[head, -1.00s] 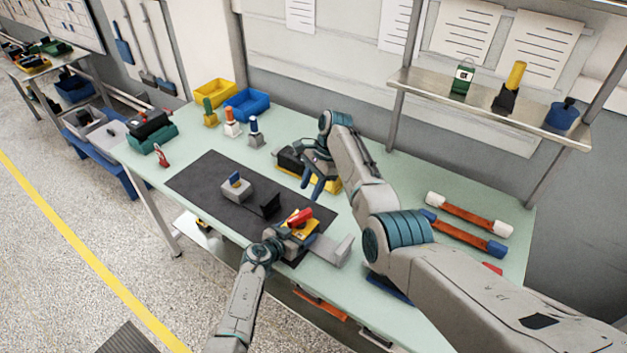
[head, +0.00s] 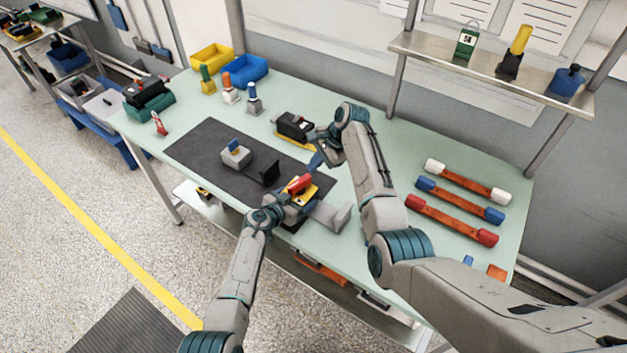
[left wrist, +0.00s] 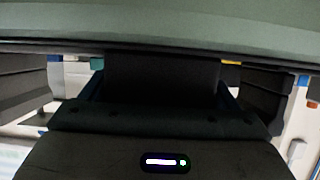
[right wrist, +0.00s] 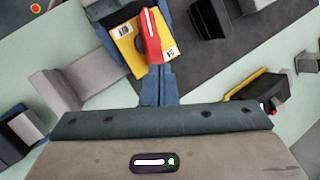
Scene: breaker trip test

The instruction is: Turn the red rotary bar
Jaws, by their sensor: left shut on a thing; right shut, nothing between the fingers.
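The red rotary bar (head: 299,184) sits on a yellow plate (head: 306,194) on a breaker unit at the mat's near right edge. Both also show in the right wrist view, the red bar (right wrist: 151,38) lying across the yellow plate (right wrist: 127,47). My left gripper (head: 279,209) is at the unit's near left side, shut on the breaker unit. A dark block (left wrist: 162,78) fills the space between its fingers in the left wrist view. My right gripper (head: 316,161) is shut and empty. Its blue fingertips (right wrist: 155,70) are close to the bar's end; I cannot tell whether they touch.
A black-and-yellow device (head: 294,126) is behind my right gripper. Several orange bars with coloured ends, including a red-ended one (head: 452,220), lie at right.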

